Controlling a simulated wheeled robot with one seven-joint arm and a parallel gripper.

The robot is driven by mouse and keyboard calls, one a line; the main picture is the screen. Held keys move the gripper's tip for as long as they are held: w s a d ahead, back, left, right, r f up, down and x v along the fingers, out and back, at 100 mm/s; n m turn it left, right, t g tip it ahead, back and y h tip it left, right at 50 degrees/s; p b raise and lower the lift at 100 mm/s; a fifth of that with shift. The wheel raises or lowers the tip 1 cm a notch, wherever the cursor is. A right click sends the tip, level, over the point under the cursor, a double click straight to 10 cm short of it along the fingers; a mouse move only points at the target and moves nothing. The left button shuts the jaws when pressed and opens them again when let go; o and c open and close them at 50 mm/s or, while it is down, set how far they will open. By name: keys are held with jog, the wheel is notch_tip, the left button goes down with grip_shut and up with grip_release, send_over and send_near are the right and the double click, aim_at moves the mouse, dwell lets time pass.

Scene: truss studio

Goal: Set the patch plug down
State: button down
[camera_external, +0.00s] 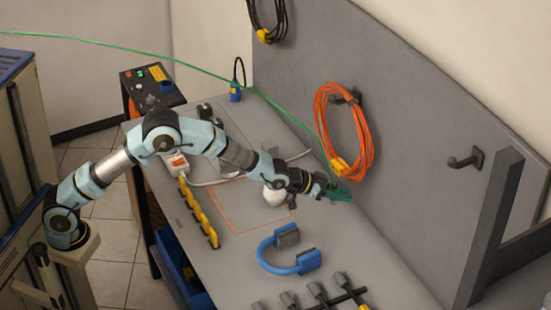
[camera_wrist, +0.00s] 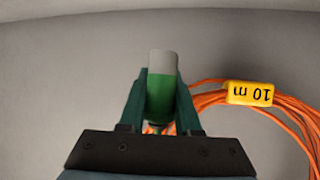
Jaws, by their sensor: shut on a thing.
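The patch plug (camera_wrist: 162,88) is green with a pale grey tip. In the wrist view it stands between the two dark green fingers of my gripper (camera_wrist: 160,95), which is shut on it, with the grey end pointing away from me. In the external view my gripper (camera_external: 338,194) is over the back of the grey bench (camera_external: 349,250), close to the upright grey panel (camera_external: 410,130). The plug itself cannot be made out there. A thin green cable (camera_external: 135,50) runs from the upper left down to my gripper. Whether the plug touches anything is unclear.
A coiled orange cable (camera_external: 323,140) with a yellow "10 m" tag (camera_wrist: 250,94) hangs on the panel beside my gripper. Blue headphones (camera_external: 270,255), a yellow rail (camera_external: 198,212) and several tools (camera_external: 318,292) lie on the bench. A bare hook (camera_external: 464,160) is at right.

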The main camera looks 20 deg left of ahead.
jog(key=w+a+m+g, duration=0.1)
jog(key=w+a+m, duration=0.1)
jog(key=a, duration=0.2)
jog(key=m+g+h+p, duration=0.2)
jog(key=g+p, duration=0.1)
send_over(315, 224)
notch_tip(315, 224, down, 6)
jog(key=shift+f, duration=0.1)
jog(key=shift+f+p, duration=0.45)
jog(key=shift+f, duration=2.1)
jog(key=shift+f, duration=0.15)
jog(key=c, duration=0.6)
grip_release()
